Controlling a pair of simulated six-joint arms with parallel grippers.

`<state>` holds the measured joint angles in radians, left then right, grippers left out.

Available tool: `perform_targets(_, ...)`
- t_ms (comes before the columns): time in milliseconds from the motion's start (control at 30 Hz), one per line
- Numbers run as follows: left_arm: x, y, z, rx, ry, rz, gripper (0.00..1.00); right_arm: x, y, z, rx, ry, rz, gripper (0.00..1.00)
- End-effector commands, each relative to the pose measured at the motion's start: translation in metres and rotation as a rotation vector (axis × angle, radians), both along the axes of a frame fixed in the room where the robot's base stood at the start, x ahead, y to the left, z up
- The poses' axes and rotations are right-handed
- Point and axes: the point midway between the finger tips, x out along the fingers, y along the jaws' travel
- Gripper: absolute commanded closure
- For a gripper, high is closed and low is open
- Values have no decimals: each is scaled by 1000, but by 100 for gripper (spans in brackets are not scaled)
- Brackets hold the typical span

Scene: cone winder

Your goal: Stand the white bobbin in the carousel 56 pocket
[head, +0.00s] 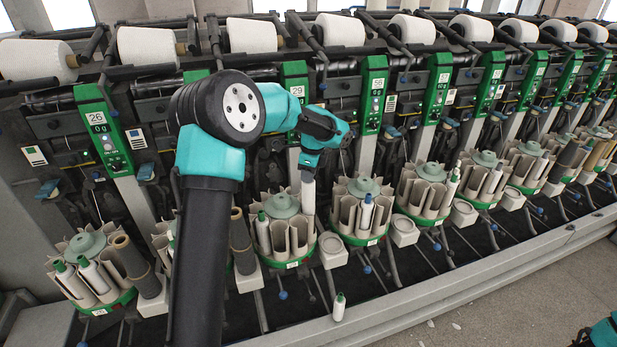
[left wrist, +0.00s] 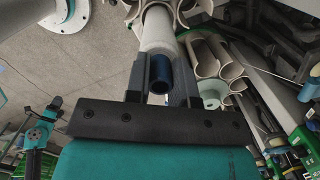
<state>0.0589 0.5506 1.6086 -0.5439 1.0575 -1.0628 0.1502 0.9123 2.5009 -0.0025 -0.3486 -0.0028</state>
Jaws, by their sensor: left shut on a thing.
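My left gripper (head: 309,168) is shut on a white bobbin (head: 308,192) and holds it roughly upright. In the left wrist view the white bobbin (left wrist: 157,32) has a dark blue end (left wrist: 160,72) between the fingers. Its lower end is close to the carousels; I cannot tell whether it touches one. The panel reading 56 (head: 373,92) stands above a carousel (head: 344,213) just right of the held bobbin. That carousel has beige pockets, a green base and a white, blue-tipped bobbin (head: 366,212). A teal and black part of my right arm shows at the lower right corner; its jaws are unclear.
The carousel under panel 29 (head: 296,92) stands left of the held bobbin and holds a green-tipped bobbin (head: 262,230). White cones (head: 340,31) line the top. More carousels stand on both sides.

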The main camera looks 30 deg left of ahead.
Motion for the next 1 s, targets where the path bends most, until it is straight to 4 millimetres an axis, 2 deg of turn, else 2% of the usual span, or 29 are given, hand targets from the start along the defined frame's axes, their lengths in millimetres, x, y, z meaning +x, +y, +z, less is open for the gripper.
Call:
perform_targets(500, 0, 0, 31, 0, -1, 0, 100, 0, 0, 0, 0, 0, 0, 57)
perform_targets(1000, 0, 0, 37, 0, -1, 0, 100, 0, 0, 0, 0, 0, 0, 57)
